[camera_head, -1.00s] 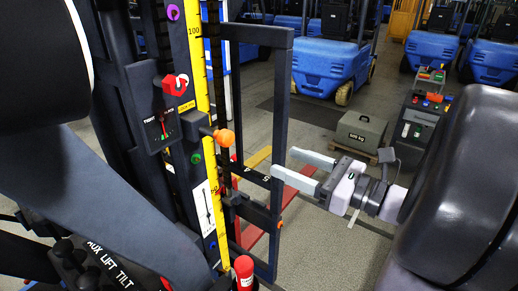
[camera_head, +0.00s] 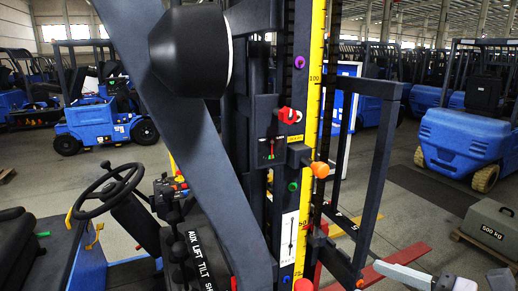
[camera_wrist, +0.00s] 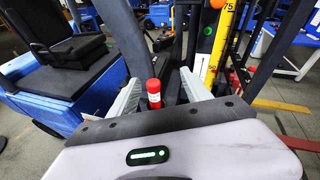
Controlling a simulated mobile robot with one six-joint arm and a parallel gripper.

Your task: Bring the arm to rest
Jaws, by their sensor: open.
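My gripper (camera_head: 405,278) is at the lower right of the head view, mostly cut off by the bottom edge. One pale finger shows there, beside the lower end of the dark upright frame (camera_head: 378,190). In the wrist view, the two pale fingers of my gripper (camera_wrist: 165,68) are spread apart. I see nothing clasped between them. A red-capped cylinder (camera_wrist: 153,92) appears between the fingers in that view; its distance from them is unclear.
The forklift mast with its yellow scale (camera_head: 313,110), red knob (camera_head: 288,115) and orange knob (camera_head: 319,170) stands close by. A steering wheel (camera_head: 107,193) and levers are left. A 500 kg weight (camera_head: 490,228) stands at right. Blue forklifts (camera_head: 95,125) fill the back.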

